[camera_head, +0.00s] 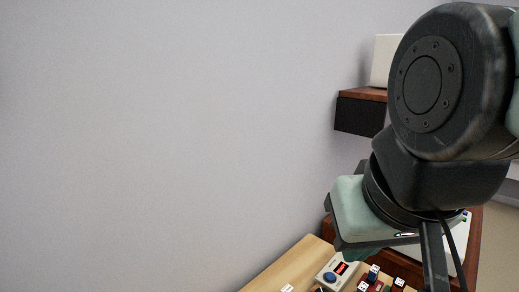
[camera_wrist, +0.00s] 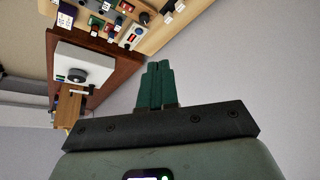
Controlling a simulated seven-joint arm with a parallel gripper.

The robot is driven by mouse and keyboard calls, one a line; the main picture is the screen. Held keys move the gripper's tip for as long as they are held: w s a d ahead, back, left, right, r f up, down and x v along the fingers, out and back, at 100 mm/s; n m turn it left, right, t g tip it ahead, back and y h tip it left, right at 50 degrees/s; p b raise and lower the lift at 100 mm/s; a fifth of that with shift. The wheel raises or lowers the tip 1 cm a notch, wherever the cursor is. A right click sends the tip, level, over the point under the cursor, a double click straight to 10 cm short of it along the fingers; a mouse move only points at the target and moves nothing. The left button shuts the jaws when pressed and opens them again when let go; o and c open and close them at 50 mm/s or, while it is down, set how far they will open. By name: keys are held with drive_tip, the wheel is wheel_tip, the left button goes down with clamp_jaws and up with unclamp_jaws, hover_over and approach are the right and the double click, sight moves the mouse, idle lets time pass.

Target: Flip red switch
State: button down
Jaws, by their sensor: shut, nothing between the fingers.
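In the head view, a row of small colored switches with white labels sits at the bottom edge, partly cut off. A dark red one (camera_head: 375,286) is among them, beside blue and green ones. Which way its lever points is too small to tell. In the wrist view, the colored switches (camera_wrist: 97,22) are at the top left. My gripper (camera_wrist: 157,66) has its green fingers together and empty, apart from the switches. In the head view, its fingers (camera_head: 356,255) are partly hidden behind my wrist, above the bench.
A white box with a red display and blue button (camera_head: 338,271) stands on the light wooden bench (camera_head: 277,272). A white device with a dark knob (camera_wrist: 88,75) lies on a dark wooden surface. A shelf (camera_head: 361,94) hangs on the wall. Open space lies left of my arm.

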drive_tip(key=shift+s, duration=0.3)
drive_tip(key=w+d+f+n+g, duration=0.2)
drive_tip(key=w+d+f+n, duration=0.2)
drive_tip(key=w+f+n, duration=0.2)
drive_tip(key=w+d+f+n+g, duration=0.1)
drive_tip(key=w+d+f+n, duration=0.3)
drive_tip(key=w+f+n, duration=0.3)
drive_tip(key=w+d+f+n+g, duration=0.2)
drive_tip(key=w+d+f+n, duration=0.3)
drive_tip(key=f+n, duration=0.8)
drive_tip(key=shift+w+f+g, duration=0.2)
drive_tip(key=shift+w+g, duration=0.1)
drive_tip(key=shift+w, duration=0.4)
